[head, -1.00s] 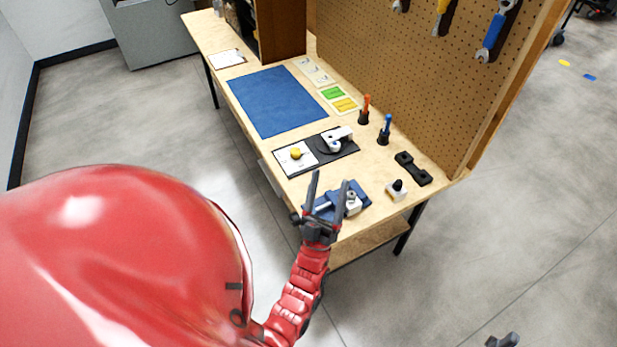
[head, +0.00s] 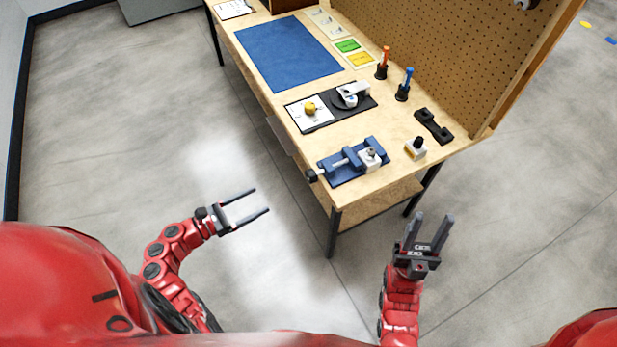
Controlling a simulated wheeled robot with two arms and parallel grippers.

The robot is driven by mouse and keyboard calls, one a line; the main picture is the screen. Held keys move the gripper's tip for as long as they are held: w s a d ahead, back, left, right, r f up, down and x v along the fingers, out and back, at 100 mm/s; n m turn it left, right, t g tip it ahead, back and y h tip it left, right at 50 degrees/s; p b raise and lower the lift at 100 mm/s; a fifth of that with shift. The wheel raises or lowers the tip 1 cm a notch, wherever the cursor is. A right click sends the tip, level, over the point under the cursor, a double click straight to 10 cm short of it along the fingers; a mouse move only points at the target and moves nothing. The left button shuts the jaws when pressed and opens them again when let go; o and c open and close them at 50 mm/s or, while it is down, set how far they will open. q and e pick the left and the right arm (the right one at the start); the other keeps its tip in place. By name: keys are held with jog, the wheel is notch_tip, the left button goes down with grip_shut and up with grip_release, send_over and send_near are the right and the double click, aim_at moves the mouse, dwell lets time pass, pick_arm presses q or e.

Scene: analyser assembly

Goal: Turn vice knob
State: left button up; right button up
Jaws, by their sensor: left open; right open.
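The blue vice (head: 341,174) sits at the near corner of the wooden table, with a light grey block (head: 373,159) held at its jaw end. Its dark knob (head: 312,176) sticks out past the table's left edge, at the end of the screw. My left gripper (head: 262,200) is open and empty over the floor, left of the knob and apart from it. My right gripper (head: 434,215) is open and empty, in front of the table's near right leg and pointing up in the picture, apart from the vice.
A black tray (head: 330,119) with a yellow-knobbed white plate lies behind the vice. A small black-topped white block (head: 415,148), a black holder (head: 433,126) and red and blue tools (head: 404,84) stand to the right. A pegboard (head: 440,50) walls the far side. Floor left of the table is clear.

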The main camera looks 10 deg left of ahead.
aim_at(307, 178)
pick_arm(q)
jog(key=shift+m+g+h, duration=0.3)
jog(key=shift+h, duration=0.4)
jog(key=x, duration=0.5)
jog(key=r+p+x, duration=0.1)
jog(key=x, duration=0.4)
jog(key=s+r+x, duration=0.1)
jog(key=x, duration=0.5)
jog(key=shift+d+r+p, duration=0.15)
jog(key=shift+d+p, duration=0.2)
jog(key=shift+d, duration=0.05)
jog(key=shift+w+d, duration=0.3)
jog(key=shift+d, duration=0.15)
grip_shut()
jog(key=shift+a, duration=0.1)
